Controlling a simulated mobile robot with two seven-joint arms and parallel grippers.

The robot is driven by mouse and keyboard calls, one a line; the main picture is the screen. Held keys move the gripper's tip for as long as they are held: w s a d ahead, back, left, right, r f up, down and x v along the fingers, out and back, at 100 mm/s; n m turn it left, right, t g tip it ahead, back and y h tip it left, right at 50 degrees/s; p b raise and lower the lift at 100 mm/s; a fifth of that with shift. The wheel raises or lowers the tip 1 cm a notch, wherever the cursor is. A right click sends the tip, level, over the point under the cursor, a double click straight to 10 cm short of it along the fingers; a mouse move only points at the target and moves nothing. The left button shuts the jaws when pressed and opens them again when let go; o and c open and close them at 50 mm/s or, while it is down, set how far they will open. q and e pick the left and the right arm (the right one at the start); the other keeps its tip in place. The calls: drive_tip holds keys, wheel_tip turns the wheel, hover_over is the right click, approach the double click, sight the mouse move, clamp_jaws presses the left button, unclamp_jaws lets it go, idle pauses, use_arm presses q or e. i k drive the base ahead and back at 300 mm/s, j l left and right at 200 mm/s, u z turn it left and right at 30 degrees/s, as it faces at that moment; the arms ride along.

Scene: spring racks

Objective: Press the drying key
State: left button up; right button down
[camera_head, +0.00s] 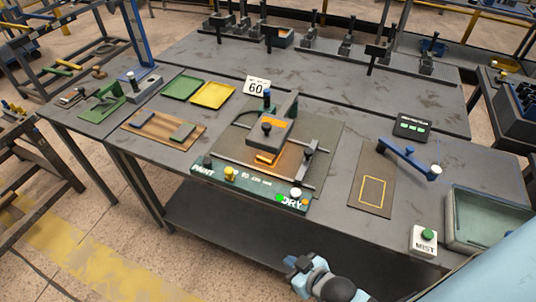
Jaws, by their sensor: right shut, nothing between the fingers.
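The word DRY (291,202) is at the right end of a dark green front panel (245,187) on the table. A bright green light (279,198) is at its left, a white round knob (296,192) just above it and a small orange spot (305,203) at its right. I cannot tell which of these is the drying key. My right gripper (293,264) is shut and empty, apart from the panel and below it in the picture, in front of the table edge. My left gripper is not in view.
Behind the panel stands a press (270,131) with an orange glow beneath. A yellow knob (229,173) is near the PAINT lettering. To the right are a blue lever (408,157), a MIST box (424,241) and a green-grey tray (452,244). A sign reading 60 (257,86) stands behind.

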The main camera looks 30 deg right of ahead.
sight(296, 193)
drive_tip(key=z, duration=1.05)
